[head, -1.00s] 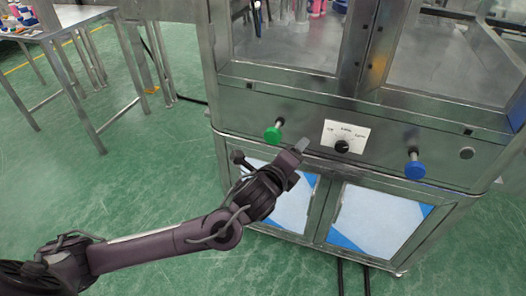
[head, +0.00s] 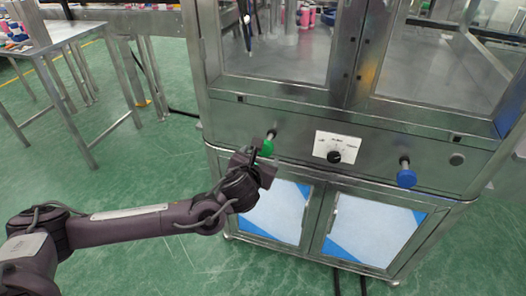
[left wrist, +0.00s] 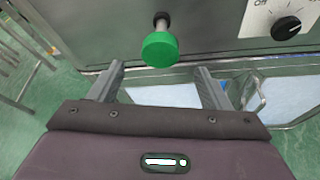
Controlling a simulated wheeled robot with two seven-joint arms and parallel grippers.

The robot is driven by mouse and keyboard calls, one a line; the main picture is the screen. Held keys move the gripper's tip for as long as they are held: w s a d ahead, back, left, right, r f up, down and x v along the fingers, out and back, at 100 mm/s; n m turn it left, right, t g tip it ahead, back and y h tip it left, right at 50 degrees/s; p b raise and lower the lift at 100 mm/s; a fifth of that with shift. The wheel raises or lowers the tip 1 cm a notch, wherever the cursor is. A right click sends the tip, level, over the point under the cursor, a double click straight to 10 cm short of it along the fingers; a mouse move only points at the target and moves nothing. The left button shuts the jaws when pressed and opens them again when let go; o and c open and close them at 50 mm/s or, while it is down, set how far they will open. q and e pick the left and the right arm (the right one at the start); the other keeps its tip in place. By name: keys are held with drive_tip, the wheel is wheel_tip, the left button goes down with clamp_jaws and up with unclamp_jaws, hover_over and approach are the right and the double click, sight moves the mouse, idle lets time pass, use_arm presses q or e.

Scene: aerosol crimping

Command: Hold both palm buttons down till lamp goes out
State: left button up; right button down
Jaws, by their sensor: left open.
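A green palm button (head: 266,149) sticks out on a stem from the machine's front panel; it also shows in the left wrist view (left wrist: 160,49). A blue palm button (head: 406,178) sticks out further right on the same panel. My left gripper (head: 264,158) is at the green button in the head view. In the left wrist view its two fingers (left wrist: 158,82) are apart and empty, with the green button ahead of and between them. I cannot tell whether they touch it. I see no lit lamp. My right gripper is not in view.
A dial on a white plate (head: 339,148) sits between the buttons. Cabinet doors with white and blue panels (head: 366,228) are below, and a glazed enclosure (head: 275,45) is above. A steel table (head: 45,40) stands at the left. Green floor is clear in front.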

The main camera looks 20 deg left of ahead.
sight(264, 150)
use_arm(q)
drive_tip(key=x, duration=0.7)
drive_tip(key=shift+w+f, duration=0.15)
drive_tip(key=shift+w, duration=0.1)
drive_tip(key=c, duration=1.1)
drive_tip(key=shift+o, duration=0.2)
drive_tip(key=shift+w, duration=0.1)
